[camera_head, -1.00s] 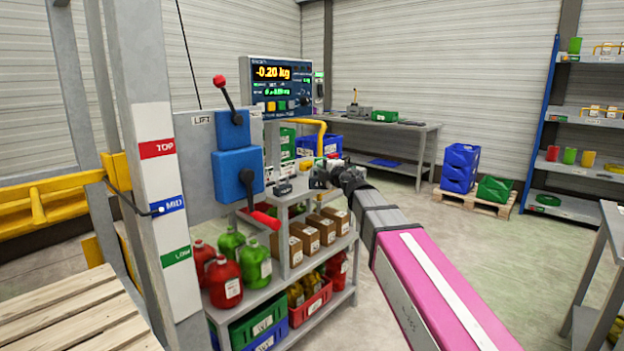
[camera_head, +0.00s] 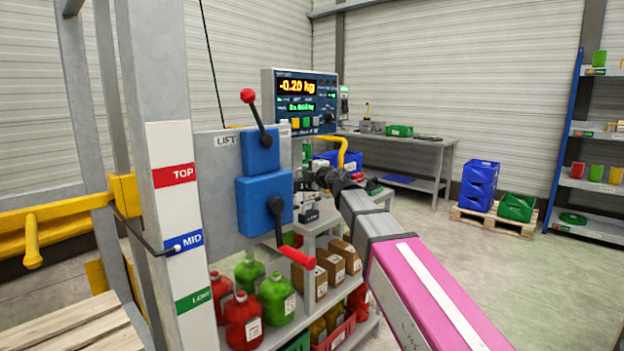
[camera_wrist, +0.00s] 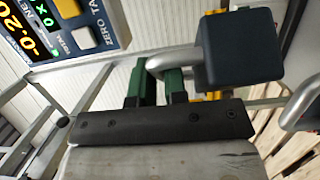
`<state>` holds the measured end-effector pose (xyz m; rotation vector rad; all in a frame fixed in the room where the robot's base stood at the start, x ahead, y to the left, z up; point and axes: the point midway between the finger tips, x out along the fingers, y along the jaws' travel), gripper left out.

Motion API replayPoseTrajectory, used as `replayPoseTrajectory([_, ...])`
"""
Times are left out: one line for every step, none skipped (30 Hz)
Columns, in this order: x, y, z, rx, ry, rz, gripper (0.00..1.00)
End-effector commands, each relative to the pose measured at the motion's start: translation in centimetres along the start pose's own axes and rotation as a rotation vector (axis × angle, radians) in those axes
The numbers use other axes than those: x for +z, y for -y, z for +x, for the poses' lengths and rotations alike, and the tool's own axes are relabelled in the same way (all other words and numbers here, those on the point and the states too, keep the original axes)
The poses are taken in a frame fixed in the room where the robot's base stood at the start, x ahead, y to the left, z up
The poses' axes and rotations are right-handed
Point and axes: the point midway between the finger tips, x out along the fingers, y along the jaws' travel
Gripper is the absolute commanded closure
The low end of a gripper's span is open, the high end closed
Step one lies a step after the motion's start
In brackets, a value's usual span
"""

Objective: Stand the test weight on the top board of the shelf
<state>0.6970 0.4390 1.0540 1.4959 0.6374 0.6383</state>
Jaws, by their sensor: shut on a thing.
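My gripper (camera_wrist: 158,72) shows in the wrist view with its two green fingers shut on the grey loop handle of a dark blue-grey block, the test weight (camera_wrist: 240,48). The block hangs from the handle. In the head view my gripper (camera_head: 312,179) is in front of the rear bench. A dark block shows just below it, partly hidden and too small to read clearly. The near grey shelf (camera_head: 355,312) holds jugs, cartons and crates; its upper part is partly hidden by the lift levers and my arm. A blue-framed shelf (camera_head: 567,150) stands at the far right.
A post with TOP, MID and LOW labels (camera_head: 178,215) and a blue lift box with levers (camera_head: 264,203) stand close at the left. The scale display (camera_head: 298,100) reads -0.20 kg. Blue and green crates sit on a pallet (camera_head: 490,222) at the back right. The floor there is clear.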

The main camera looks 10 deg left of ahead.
Motion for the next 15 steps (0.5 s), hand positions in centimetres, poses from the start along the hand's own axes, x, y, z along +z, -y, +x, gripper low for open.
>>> replayPoseTrajectory([1.1, 0.6, -0.1, 0.000, 0.003, 0.003, 1.00])
replayPoseTrajectory([1.6, 0.9, -0.2, -0.001, 0.004, 0.002, 1.00])
replayPoseTrajectory([2.3, 1.3, -0.3, -0.001, 0.004, 0.002, 1.00])
replayPoseTrajectory([2.8, 1.5, -0.4, 0.000, 0.003, 0.003, 1.00])
replayPoseTrajectory([3.2, 1.8, -0.4, 0.000, 0.002, 0.002, 1.00])
replayPoseTrajectory([4.0, 2.2, -0.5, 0.000, 0.003, 0.003, 1.00])
replayPoseTrajectory([4.5, 2.5, -0.6, 0.000, 0.004, 0.002, 1.00])
replayPoseTrajectory([5.0, 2.8, -0.7, 0.000, 0.003, 0.003, 1.00])
replayPoseTrajectory([5.6, 3.2, -0.8, -0.001, 0.002, 0.002, 1.00])
replayPoseTrajectory([6.1, 3.5, -0.9, 0.000, 0.002, 0.003, 1.00])
replayPoseTrajectory([6.6, 3.7, -1.0, 0.000, 0.003, 0.002, 1.00])
replayPoseTrajectory([7.1, 4.0, -1.1, 0.001, 0.003, 0.003, 1.00])
replayPoseTrajectory([7.5, 4.3, -1.1, 0.001, 0.002, 0.002, 1.00])
replayPoseTrajectory([7.8, 4.5, -1.1, 0.000, 0.002, 0.001, 1.00])
replayPoseTrajectory([8.2, 4.8, -1.2, 0.000, 0.001, 0.003, 1.00])
